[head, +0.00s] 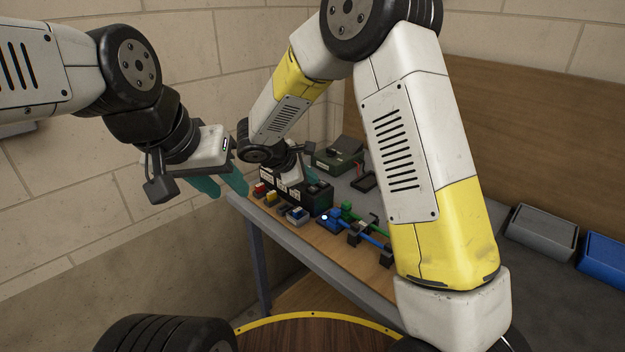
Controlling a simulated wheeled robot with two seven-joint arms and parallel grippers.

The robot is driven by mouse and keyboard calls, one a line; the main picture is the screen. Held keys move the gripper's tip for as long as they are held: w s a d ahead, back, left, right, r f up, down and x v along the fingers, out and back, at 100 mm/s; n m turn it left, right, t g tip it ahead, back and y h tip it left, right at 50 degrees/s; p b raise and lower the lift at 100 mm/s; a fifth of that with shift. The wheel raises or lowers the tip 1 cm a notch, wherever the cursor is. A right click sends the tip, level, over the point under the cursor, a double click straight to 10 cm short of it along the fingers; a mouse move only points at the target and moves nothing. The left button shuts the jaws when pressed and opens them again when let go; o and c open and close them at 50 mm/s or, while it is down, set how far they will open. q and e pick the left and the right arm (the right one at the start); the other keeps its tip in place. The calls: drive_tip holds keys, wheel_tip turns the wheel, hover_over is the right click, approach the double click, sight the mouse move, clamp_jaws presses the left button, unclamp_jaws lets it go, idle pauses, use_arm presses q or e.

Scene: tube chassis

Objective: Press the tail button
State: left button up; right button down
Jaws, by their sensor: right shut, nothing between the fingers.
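Several small buttons stand in a row along the bench's left edge: a red one (260,189), a yellow one (272,198) and a blue and white one (297,214). I cannot tell which is the tail button. A tube chassis with blue (375,241) and green (348,209) parts lies to their right, partly hidden by my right arm. My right gripper (311,174) is shut and empty, over or beside a black box with white labels (318,202); contact is unclear. My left gripper (222,186) is open and empty, left of the bench in the air.
The grey bench (460,222) has a wooden mat (312,235) under the chassis. A dark green case (338,152) stands at the back. A grey bin (541,233) and a blue bin (603,257) are at the right. Stone walls close off the left and back.

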sight(310, 189)
drive_tip(key=shift+f, duration=0.1)
idle(0.5)
drive_tip(key=shift+f, duration=0.35)
drive_tip(key=shift+f, duration=0.3)
idle(0.3)
drive_tip(key=shift+r, duration=0.75)
drive_tip(key=shift+r, duration=3)
